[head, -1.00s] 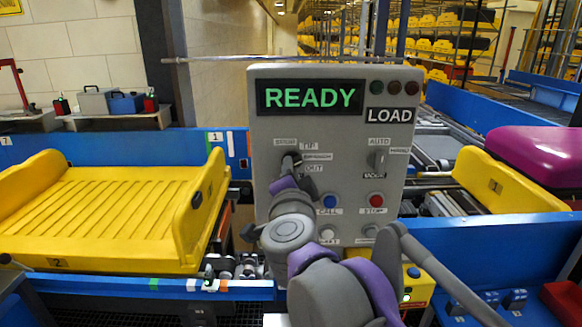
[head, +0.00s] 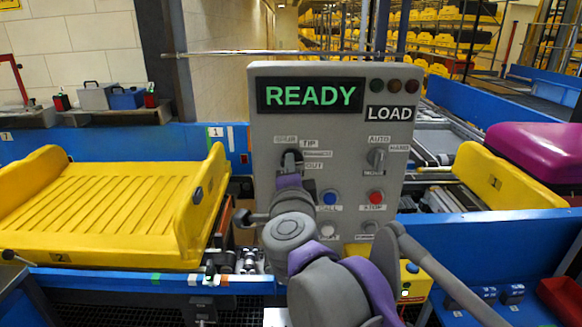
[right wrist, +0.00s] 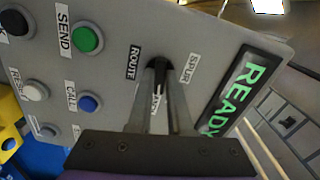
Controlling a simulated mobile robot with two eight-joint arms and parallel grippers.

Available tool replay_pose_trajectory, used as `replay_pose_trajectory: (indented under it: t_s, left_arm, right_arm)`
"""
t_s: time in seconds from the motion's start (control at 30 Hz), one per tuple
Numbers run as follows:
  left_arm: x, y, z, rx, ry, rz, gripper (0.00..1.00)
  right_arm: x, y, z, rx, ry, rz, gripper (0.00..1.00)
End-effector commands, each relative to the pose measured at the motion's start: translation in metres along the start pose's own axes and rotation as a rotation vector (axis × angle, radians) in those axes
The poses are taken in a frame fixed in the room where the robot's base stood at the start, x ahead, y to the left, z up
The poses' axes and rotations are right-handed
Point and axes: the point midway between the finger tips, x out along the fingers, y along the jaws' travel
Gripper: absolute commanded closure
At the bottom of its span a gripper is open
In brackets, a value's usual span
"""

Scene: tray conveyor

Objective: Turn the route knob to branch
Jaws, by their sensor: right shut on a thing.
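The route knob (head: 289,157) is a dark knob at the upper left of the grey control panel (head: 345,135). In the right wrist view the knob (right wrist: 158,70) sits between the "ROUTE" and "SPUR" labels; another label is mostly hidden behind the fingers. My right gripper (head: 289,168) comes from below and is shut on the knob; its two fingers (right wrist: 158,88) lie on either side of it. I cannot tell exactly which label the knob points to. The panel display (head: 310,96) reads "READY" in green. My left gripper is not in view.
The mode knob (head: 377,158), blue call button (head: 330,198) and red stop button (head: 376,197) are close by on the panel. A yellow tray (head: 100,208) stands left; a purple case (head: 540,155) lies at the right. Blue conveyor rails (head: 480,232) flank the panel.

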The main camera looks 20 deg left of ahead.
Motion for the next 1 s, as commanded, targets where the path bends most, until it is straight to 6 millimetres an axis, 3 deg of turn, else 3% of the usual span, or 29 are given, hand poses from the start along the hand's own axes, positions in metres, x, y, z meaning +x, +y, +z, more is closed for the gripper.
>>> replay_pose_trajectory:
  t_s: [0.07, 0.1, 0.27, 0.67, 1.0]
  left_arm:
    - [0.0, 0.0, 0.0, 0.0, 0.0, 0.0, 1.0]
    - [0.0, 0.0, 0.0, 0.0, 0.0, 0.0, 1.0]
    - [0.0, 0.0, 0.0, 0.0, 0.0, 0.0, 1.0]
    - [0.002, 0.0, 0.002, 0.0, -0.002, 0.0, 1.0]
    - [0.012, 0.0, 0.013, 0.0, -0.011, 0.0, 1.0]
  right_arm:
    - [0.0, 0.0, 0.0, 0.0, 0.0, 0.0, 1.0]
    - [0.0, 0.0, 0.0, 0.0, 0.0, 0.0, 0.79]
    - [0.0, 0.0, 0.0, -0.001, 0.0, 0.0, 0.53]
    - [-0.01, 0.001, 0.001, -0.001, -0.001, 0.0, 0.53]
    - [-0.075, 0.002, 0.001, 0.0, -0.003, 0.0, 0.53]
